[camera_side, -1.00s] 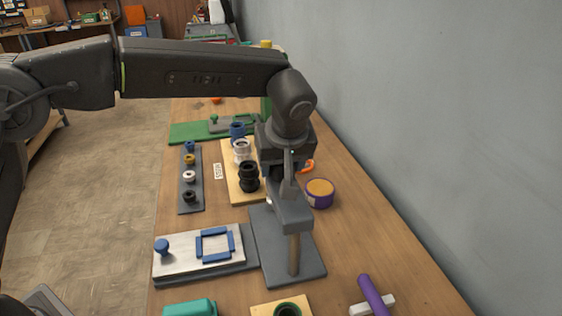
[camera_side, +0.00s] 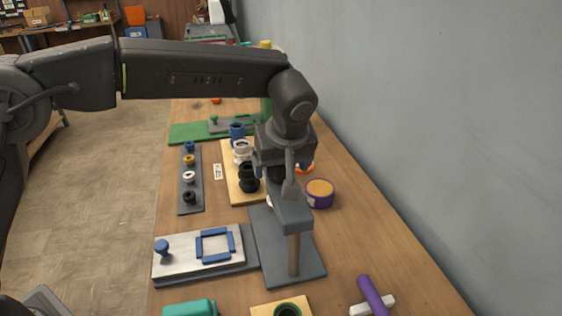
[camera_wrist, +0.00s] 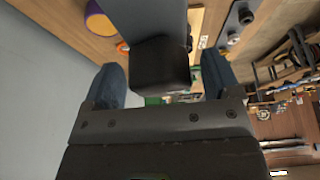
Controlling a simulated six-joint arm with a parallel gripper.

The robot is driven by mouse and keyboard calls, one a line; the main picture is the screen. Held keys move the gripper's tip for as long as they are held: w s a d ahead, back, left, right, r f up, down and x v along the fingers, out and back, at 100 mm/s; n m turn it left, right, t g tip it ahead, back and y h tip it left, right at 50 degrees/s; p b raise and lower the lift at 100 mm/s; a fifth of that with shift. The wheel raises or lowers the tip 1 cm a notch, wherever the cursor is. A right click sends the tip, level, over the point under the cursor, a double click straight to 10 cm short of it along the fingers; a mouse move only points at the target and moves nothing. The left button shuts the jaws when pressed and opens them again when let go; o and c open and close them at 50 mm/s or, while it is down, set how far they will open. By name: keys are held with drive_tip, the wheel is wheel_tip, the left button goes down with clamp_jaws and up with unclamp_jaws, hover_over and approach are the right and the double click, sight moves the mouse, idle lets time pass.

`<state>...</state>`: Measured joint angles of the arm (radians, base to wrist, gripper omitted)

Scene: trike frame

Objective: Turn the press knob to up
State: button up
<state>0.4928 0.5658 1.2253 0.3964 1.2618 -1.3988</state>
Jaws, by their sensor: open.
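The press has a grey base plate (camera_side: 309,268), a tan post and a grey head (camera_side: 293,222). My gripper (camera_side: 275,190) points down just above the head, with its two fingers spread apart. In the wrist view a black block, apparently the press knob (camera_wrist: 162,66), lies between the open fingers of my gripper (camera_wrist: 162,82). Gaps show on both sides, so the fingers do not look closed on it. The grey press arm (camera_wrist: 150,16) runs beyond the block. In the side view the knob is mostly hidden by my gripper, and its setting cannot be read.
A purple tub (camera_side: 319,194) stands close right of the press. A board with black, white and blue rings (camera_side: 237,190) lies behind it. A white plate with a blue knob (camera_side: 175,262) is at left. A purple rod (camera_side: 372,296) lies front right, near the wall.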

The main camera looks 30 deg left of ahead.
drive_tip(key=shift+r, duration=0.1)
drive_tip(key=v, duration=1.3)
drive_tip(key=shift+s+d+r, duration=0.2)
drive_tip(key=shift+r, duration=0.05)
drive_tip(key=s+a+r+m+h, duration=0.2)
drive_tip(key=s+a+m, duration=0.45)
drive_tip(key=a, duration=0.75)
drive_tip(key=s+a+f+m+t, duration=0.1)
drive_tip(key=s+a+f, duration=0.1)
drive_tip(key=s, duration=0.3)
drive_tip(key=s+a+f, duration=0.3)
drive_tip(key=s+f, duration=0.2)
drive_tip(key=s, duration=0.1)
drive_tip(key=s+a+f+m+t+h, duration=0.1)
drive_tip(key=s+a+f, duration=0.2)
drive_tip(key=s, duration=0.3)
drive_tip(key=shift+a+f+m+t, duration=0.15)
drive_tip(key=shift+f+m+t, duration=0.2)
drive_tip(key=shift+f, duration=0.2)
